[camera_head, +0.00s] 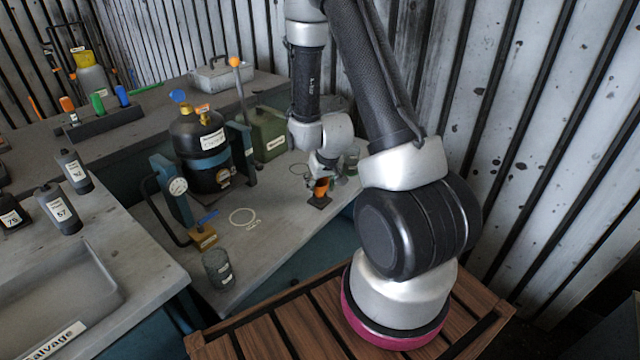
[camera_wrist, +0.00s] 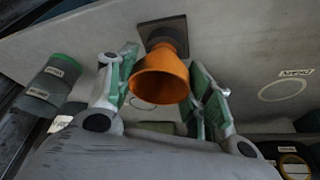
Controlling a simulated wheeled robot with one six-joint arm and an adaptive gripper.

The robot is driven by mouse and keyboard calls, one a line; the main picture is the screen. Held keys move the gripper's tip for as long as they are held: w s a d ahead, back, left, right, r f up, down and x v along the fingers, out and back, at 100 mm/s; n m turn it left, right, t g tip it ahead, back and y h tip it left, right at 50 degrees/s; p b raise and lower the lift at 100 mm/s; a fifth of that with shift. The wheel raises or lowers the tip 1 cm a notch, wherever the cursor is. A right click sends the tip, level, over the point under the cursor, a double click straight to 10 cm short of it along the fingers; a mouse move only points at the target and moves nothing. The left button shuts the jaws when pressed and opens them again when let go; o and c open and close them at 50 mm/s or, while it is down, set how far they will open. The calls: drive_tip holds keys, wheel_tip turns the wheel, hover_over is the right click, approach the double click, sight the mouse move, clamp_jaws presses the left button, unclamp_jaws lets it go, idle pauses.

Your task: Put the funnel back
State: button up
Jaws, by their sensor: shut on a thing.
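The orange funnel (camera_head: 321,187) is at my gripper (camera_head: 323,172) over the grey bench, at the dark square block (camera_head: 320,201). In the wrist view the funnel (camera_wrist: 160,76) lies between the two green-padded fingers of my gripper (camera_wrist: 163,88), its wide mouth toward the camera and its narrow end at the dark block (camera_wrist: 163,30). My gripper is shut on the funnel. Whether the narrow end touches the block or sits in it I cannot tell. A pale ring outline with a small label (camera_head: 243,217) is on the bench to the left.
A black tank (camera_head: 201,150) in a blue stand and an olive canister (camera_head: 266,135) stand behind left. A gauge (camera_head: 177,187), brass block (camera_head: 203,237) and dark jar (camera_head: 217,268) stand further left. A green-lidded jar (camera_wrist: 52,82) is close by. The middle of the bench is clear.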

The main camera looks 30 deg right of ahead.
sight(320, 181)
drive_tip(key=o, duration=0.9)
drive_tip(key=o, duration=0.5)
drive_tip(key=shift+c, duration=0.2)
drive_tip(key=shift+d+r, duration=0.1)
drive_tip(key=shift+r, duration=3.4)
